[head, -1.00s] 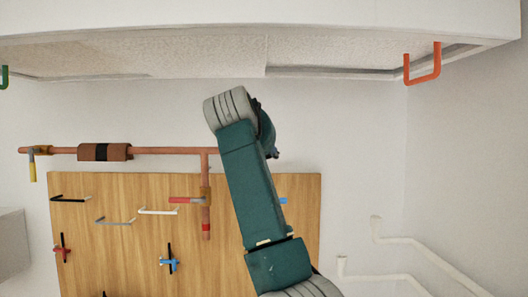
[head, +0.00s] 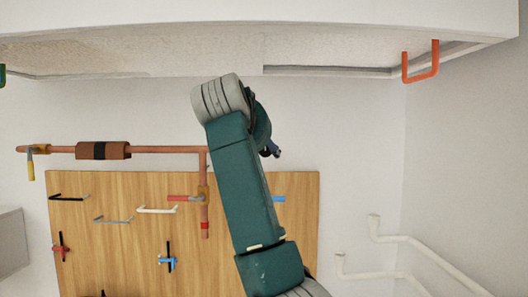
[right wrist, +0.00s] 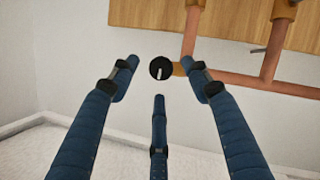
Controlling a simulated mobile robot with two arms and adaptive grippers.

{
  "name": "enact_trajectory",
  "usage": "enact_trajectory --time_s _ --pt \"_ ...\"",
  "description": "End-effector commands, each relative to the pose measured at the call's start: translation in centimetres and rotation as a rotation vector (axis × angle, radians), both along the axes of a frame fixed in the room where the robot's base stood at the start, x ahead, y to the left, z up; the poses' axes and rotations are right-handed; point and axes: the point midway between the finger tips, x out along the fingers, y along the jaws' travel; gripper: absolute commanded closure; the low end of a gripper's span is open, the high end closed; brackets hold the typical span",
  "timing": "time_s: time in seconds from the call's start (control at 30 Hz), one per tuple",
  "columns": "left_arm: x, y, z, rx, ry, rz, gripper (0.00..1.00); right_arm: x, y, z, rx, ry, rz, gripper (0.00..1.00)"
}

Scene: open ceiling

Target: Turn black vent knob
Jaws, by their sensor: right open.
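The black knob (right wrist: 161,68), round with a white mark, shows in the right wrist view against a brass-coloured fitting on the copper pipe (right wrist: 192,36). My right gripper (right wrist: 161,82) is open. Two blue fingers stand left and right of the knob in the picture, and a third finger points up from below it. No finger visibly touches the knob. In the head view my right gripper (head: 270,145) is partly hidden behind my own wrist. The knob cannot be made out there. My left gripper is not in view.
A wooden board (head: 120,270) with coloured handles and small valves hangs on the wall. A copper pipe (head: 160,150) runs along its top. An orange handle (head: 422,79) hangs from the ceiling panel. White pipes (head: 405,240) stand at right. The wall between is clear.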

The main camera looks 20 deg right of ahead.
Motion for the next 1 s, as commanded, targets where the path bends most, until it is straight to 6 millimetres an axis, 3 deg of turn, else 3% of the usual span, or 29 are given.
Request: enact_trajectory --time_s 0.2,0.4,0.9,1.0 --pt "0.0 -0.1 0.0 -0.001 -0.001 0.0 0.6 -4.0 2.3 1.5 0.002 -0.001 0.003 0.52" --pt "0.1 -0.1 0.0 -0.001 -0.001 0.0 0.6 -6.2 3.5 2.2 0.002 0.003 0.001 0.52" --pt "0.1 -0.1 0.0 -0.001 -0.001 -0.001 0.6 -6.7 3.7 2.4 0.002 0.004 0.001 0.52" --pt "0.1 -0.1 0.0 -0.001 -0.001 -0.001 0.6 -6.4 3.6 1.7 0.007 0.011 0.002 0.52"
